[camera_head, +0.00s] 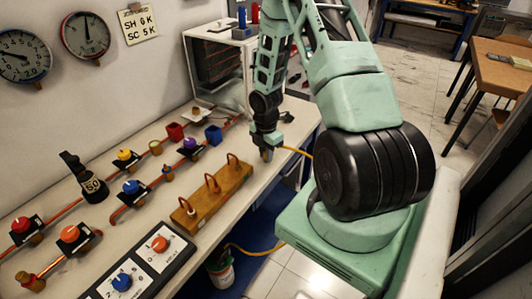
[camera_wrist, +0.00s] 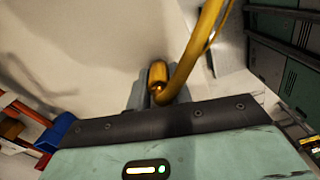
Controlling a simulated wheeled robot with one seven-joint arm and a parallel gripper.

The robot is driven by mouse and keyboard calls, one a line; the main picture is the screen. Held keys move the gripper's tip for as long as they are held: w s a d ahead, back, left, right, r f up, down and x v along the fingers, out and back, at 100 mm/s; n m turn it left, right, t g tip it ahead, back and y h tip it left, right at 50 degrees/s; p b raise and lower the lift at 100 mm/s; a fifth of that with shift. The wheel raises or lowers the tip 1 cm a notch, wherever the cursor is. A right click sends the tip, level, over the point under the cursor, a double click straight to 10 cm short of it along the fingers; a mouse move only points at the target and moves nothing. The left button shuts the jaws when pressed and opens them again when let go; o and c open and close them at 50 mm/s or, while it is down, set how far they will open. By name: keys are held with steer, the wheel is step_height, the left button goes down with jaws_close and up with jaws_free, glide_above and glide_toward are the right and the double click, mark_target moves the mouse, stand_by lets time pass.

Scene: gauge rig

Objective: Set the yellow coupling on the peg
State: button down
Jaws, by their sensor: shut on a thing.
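My gripper (camera_head: 267,154) hangs from my arm over the right edge of the bench. In the wrist view my gripper (camera_wrist: 155,92) is shut on the yellow coupling (camera_wrist: 157,74), a short brass-yellow cylinder between the grey fingers. A yellow hose (camera_wrist: 195,55) curves from the coupling up and out of the wrist view. In the head view the yellow hose (camera_head: 298,151) runs right from my gripper and passes behind my arm. The coupling is too small to make out there. I cannot tell for certain which upright part on the bench is the peg.
A wooden block (camera_head: 212,198) with several copper hooks stands at the bench's front edge. A metal cabinet (camera_head: 218,70) stands at the back. A switch panel (camera_head: 140,266) is at front.

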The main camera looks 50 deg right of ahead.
steer(key=c, duration=0.9)
jaws_free()
steer(key=shift+o, duration=0.2)
step_height(320, 180, up, 17)
steer(key=shift+r, duration=0.2)
steer(key=shift+a, duration=0.1)
